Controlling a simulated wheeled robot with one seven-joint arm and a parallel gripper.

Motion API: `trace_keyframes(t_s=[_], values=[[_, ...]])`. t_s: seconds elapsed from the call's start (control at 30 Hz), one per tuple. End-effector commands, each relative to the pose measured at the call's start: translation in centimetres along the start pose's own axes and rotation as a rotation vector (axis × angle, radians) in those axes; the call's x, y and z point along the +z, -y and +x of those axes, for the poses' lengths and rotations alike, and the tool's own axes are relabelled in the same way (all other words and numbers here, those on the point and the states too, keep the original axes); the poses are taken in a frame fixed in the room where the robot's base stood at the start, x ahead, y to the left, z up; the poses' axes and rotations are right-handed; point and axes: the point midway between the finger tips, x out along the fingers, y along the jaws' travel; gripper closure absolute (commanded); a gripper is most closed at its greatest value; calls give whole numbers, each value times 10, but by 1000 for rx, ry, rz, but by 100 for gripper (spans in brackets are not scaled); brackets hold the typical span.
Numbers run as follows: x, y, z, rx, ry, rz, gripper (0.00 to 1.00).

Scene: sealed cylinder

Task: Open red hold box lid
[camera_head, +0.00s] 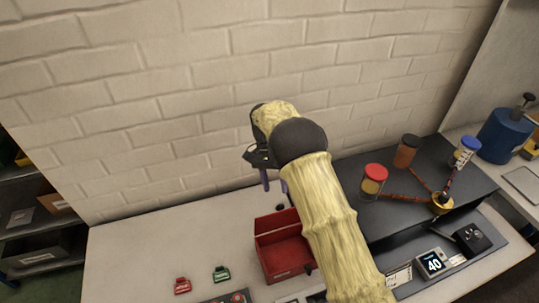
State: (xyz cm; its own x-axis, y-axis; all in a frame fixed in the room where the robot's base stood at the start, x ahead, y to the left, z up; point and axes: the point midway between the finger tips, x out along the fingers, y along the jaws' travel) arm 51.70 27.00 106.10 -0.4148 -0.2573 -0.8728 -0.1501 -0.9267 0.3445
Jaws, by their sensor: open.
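The red box (290,272) stands on the pale worktop, left of my arm, which hides part of its right side. A red panel (276,221) rises at its back edge, and a darker red area shows between that panel and the front wall. The panel looks like a raised lid, but I cannot tell for sure. My gripper (274,186) is open, with its fingers pointing down above and behind the box, apart from it. Nothing shows between the fingers.
A red piece (182,286) and a green piece (221,274) lie left of the box. Right of my arm, a dark platform (405,222) bears a red-capped jar (374,181) and other containers. A display (434,263) stands in front. A brick wall rises behind.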

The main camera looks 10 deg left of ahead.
Motion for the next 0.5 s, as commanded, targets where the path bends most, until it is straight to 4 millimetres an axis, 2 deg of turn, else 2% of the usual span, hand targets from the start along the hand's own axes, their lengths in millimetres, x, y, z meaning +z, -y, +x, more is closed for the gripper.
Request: trace_keyframes(t_s=[0.2, 0.5], values=[[0, 1, -34, -3, -2, 0, 54], [0, 1, -70, -3, -2, 0, 54]])
